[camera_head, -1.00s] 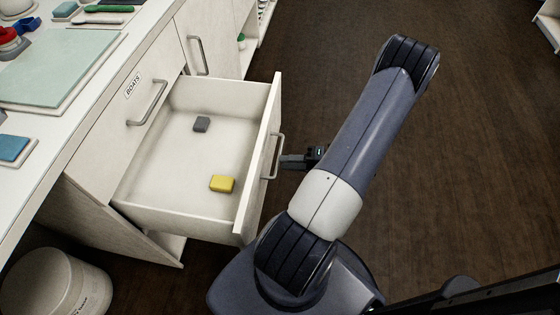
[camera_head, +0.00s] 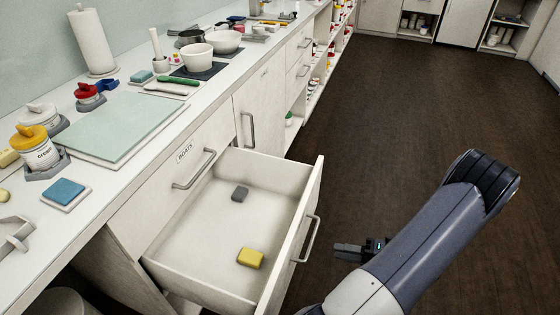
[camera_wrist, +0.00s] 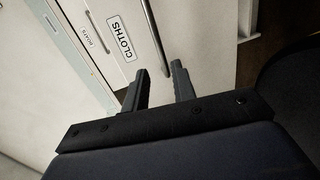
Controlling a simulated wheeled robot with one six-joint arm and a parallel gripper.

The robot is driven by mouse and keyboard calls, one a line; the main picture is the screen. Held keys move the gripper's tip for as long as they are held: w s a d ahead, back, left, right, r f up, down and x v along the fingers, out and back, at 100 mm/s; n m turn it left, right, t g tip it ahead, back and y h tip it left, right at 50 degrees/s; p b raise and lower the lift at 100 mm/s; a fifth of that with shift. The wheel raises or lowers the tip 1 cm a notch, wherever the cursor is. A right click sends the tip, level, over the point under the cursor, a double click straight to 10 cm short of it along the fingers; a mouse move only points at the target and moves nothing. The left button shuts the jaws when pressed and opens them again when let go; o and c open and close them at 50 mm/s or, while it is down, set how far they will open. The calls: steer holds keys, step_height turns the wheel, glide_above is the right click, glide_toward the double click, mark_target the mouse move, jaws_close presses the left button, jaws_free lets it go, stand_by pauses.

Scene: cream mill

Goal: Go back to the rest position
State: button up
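My gripper (camera_head: 348,252) is to the right of the open drawer (camera_head: 312,205), apart from its handle (camera_head: 306,239), over the dark floor. In the wrist view my gripper (camera_wrist: 160,82) shows two dark fingers set apart with nothing between them. Beyond the fingers is a pale front with a label reading CLOTHS (camera_wrist: 121,40) and a long bar handle (camera_wrist: 155,35). The drawer is pulled out under a label reading BOATS (camera_head: 185,152). Inside lie a grey block (camera_head: 240,194) and a yellow block (camera_head: 250,258), apart from each other.
Open shelves (camera_head: 300,110) stand further back. The dark floor (camera_head: 400,120) to the right is clear.

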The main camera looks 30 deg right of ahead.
steer(key=x, duration=1)
steer(key=shift+w+a+b, duration=0.15)
steer(key=shift+w+b, duration=0.05)
steer(key=shift+b, duration=0.2)
steer(key=shift+s+r, duration=0.1)
